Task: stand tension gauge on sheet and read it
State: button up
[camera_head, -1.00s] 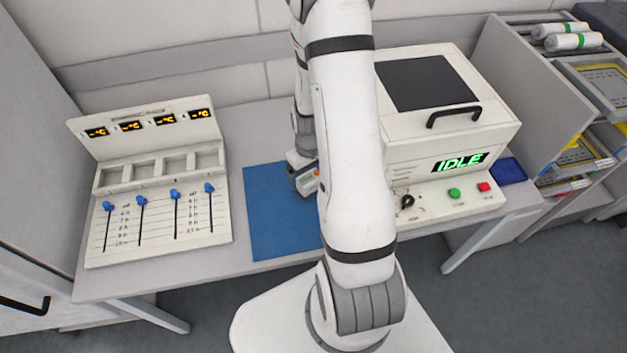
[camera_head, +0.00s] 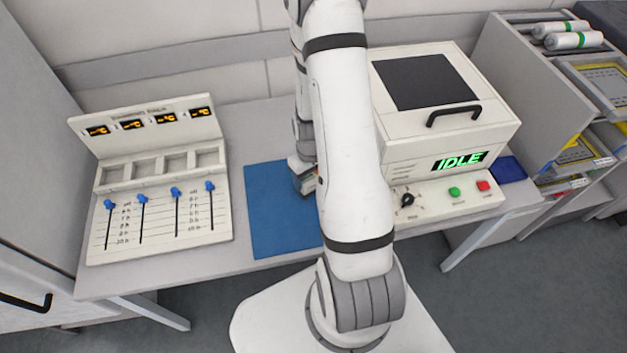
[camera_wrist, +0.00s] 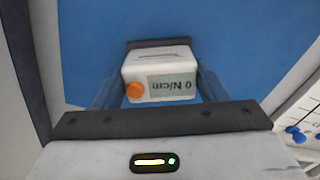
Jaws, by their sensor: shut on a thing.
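The tension gauge (camera_wrist: 160,67) is a small white box with an orange knob and a grey display. Blue sheet (camera_wrist: 220,30) fills the view behind and below the gauge. In the head view the blue sheet (camera_head: 275,215) lies on the bench, and my gripper (camera_head: 308,185) is over its right part. My arm hides most of the gauge there. I cannot tell whether the gauge touches the sheet.
Left of the sheet stands a panel with blue sliders (camera_head: 160,215) and orange displays. Right of it is a white machine (camera_head: 450,135) reading "IDLE", with a black handle. A small blue tray (camera_head: 508,170) sits at the bench's right end. The sheet's left part is clear.

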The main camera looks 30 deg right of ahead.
jog(key=c, duration=0.6)
jog(key=shift+r, duration=0.1)
